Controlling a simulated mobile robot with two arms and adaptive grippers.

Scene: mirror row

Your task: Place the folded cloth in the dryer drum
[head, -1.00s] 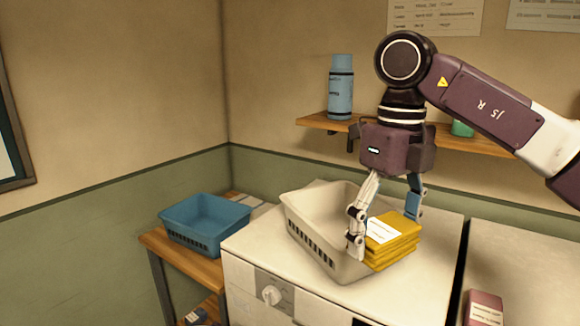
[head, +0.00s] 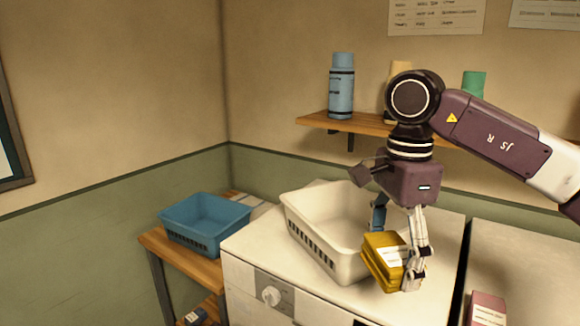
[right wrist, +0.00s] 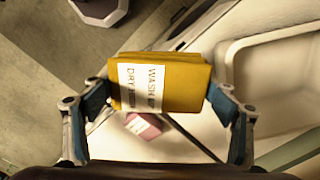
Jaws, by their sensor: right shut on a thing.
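The folded cloth (head: 376,264) is a yellow stack with a white label. My right gripper (head: 397,258) is shut on it and holds it in front of the cream basket, over the front part of the white machine's top. In the right wrist view the cloth (right wrist: 180,82) sits between the two fingers (right wrist: 160,105), with its label facing the camera. The dryer drum itself cannot be made out. My left gripper is not in view.
A cream basket (head: 308,232) stands on the machine, just behind the cloth. A blue basket (head: 205,213) sits on a wooden side table at left. A shelf (head: 350,124) with bottles is behind my arm.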

